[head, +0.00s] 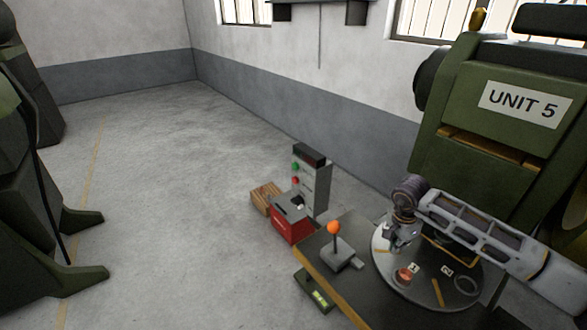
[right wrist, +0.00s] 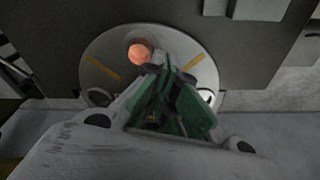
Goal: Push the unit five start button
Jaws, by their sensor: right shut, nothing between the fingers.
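The green machine marked UNIT 5 (head: 490,120) stands at the right of the head view. A grey control post (head: 316,185) stands beside its table, with a green button (head: 295,167) above a red button (head: 295,181); their lettering is too small to read. My right gripper (head: 398,238) points down over the round plate (head: 384,268), shut and empty, to the right of the post and apart from the buttons. In the right wrist view its fingers (right wrist: 165,72) are together, near a copper coil (right wrist: 140,54) on the plate. My left gripper is out of view.
A lever with an orange knob (head: 334,227) rises from the dark table between post and plate. A red box (head: 291,230) and a wooden crate (head: 264,197) are by the post. Green machinery (head: 30,220) stands at left. The floor between is clear.

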